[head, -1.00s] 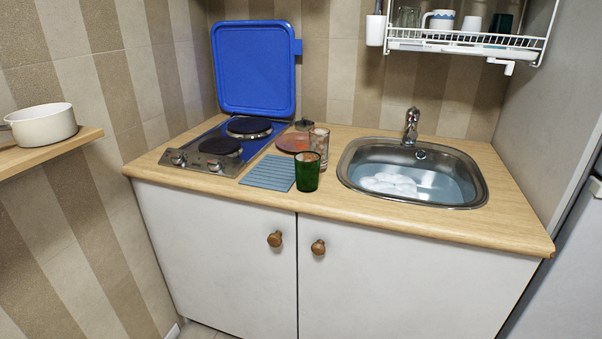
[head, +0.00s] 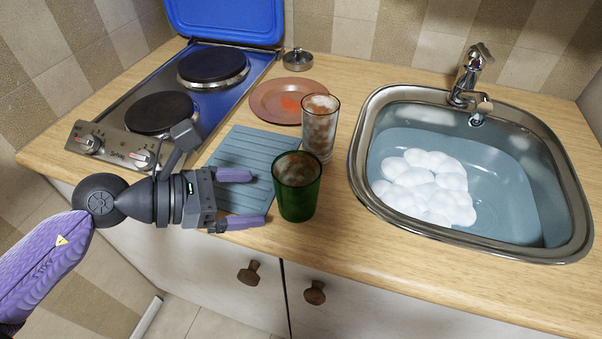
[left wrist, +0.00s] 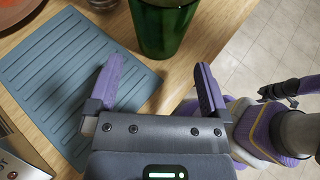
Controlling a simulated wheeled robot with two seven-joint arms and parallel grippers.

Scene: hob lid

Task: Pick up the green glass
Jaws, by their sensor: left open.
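The green glass (head: 297,187) stands upright on the wooden counter, near its front edge, with brownish stains inside. It also shows at the top of the left wrist view (left wrist: 162,26), where its upper part is cut off. My left gripper (head: 259,199) is open and empty, just left of the glass in the head view. Its two purple fingers point at the glass, which stands beyond the fingertips and is not between them. My right gripper is not in the head view; part of another arm of mine shows at the right in the left wrist view.
A stained clear glass (head: 319,128) stands close behind the green one. A blue-grey ribbed mat (head: 240,150) lies to the left, with a reddish plate (head: 277,91) behind. The hob (head: 152,104) has its blue lid (head: 226,18) raised. The sink (head: 520,190) holds water and foam.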

